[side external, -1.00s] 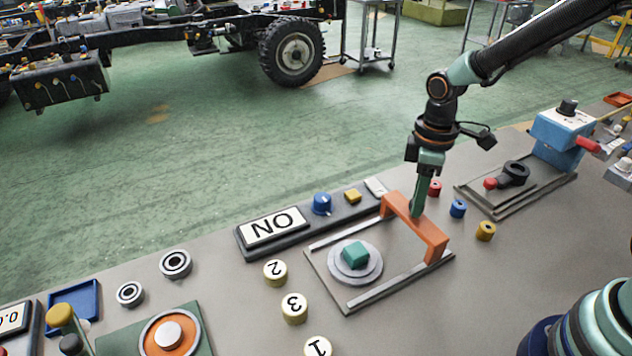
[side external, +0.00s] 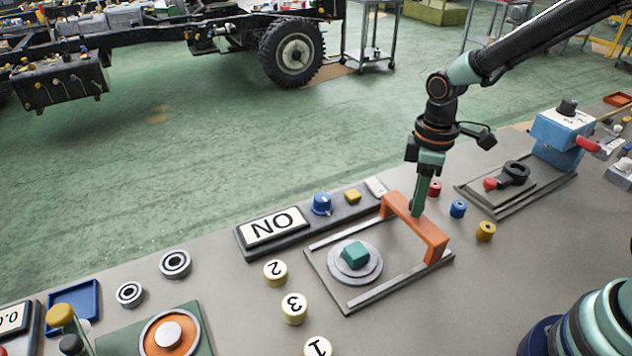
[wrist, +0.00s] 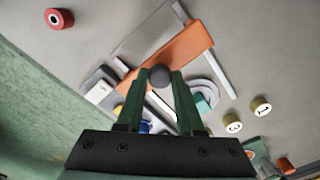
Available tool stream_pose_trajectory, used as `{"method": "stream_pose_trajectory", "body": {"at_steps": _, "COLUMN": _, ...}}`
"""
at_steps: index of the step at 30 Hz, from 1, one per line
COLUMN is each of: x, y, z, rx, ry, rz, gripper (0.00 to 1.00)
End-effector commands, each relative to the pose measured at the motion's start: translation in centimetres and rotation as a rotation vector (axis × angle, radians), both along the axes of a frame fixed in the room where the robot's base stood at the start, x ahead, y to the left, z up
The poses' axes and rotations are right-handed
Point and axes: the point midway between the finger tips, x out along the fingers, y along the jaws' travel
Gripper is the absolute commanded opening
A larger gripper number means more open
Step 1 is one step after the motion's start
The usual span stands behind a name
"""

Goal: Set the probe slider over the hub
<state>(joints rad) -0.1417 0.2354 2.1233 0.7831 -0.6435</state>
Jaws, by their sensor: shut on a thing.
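The probe slider is an orange bridge (side external: 430,237) spanning two pale rails at the right end of a grey plate (side external: 318,264). The hub (side external: 372,275) is a round grey disc with a teal block on top, on the same plate, left of the bridge and apart from it. My gripper (side external: 417,207) points down at the bridge's top. In the wrist view, my gripper (wrist: 160,80) is shut on a dark round knob (wrist: 160,76) at the orange bridge (wrist: 180,52).
The rails between bridge and hub look clear.

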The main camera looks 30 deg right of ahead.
Motion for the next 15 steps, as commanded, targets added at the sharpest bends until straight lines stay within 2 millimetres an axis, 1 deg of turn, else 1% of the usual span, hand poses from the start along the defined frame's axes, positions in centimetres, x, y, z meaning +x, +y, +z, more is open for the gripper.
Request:
{"method": "stream_pose_trajectory", "body": {"at_steps": 11, "x": 0.0, "y": 0.1, "z": 0.1, "rx": 0.001, "ry": -0.001, "rz": 0.001, "gripper": 0.00}}
{"method": "stream_pose_trajectory", "body": {"at_steps": 14, "x": 0.1, "y": 1.0, "z": 0.1, "rx": 0.000, "ry": -0.001, "rz": 0.003, "gripper": 0.00}}
{"method": "stream_pose_trajectory", "body": {"at_steps": 15, "x": 0.1, "y": 1.7, "z": 0.1, "rx": 0.000, "ry": -0.001, "rz": 0.006, "gripper": 0.00}}
